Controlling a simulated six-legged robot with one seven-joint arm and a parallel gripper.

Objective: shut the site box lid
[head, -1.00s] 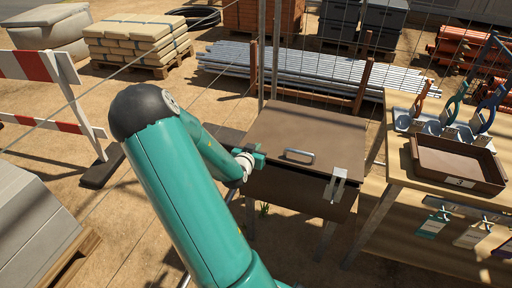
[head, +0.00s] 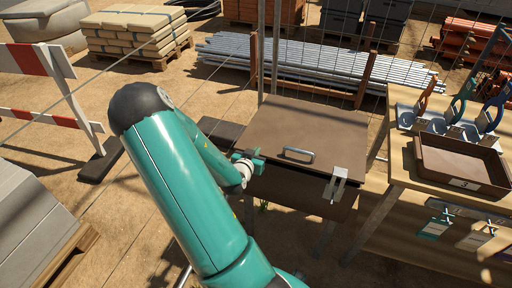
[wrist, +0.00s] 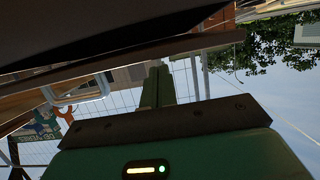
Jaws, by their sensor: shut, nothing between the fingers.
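The site box (head: 290,190) is a brown metal box on legs in the middle of the head view. Its flat brown lid (head: 310,125) lies over the top, sloping toward me, with a grey handle (head: 297,155) and a metal hasp (head: 338,184) near the front edge.
A wooden table (head: 400,170) with a brown tray (head: 462,168) and several coloured-handled tools stands close on the right. A red and white barrier (head: 45,90) is at left. Pipes (head: 310,65) lie behind the box. Wire lines cross the view.

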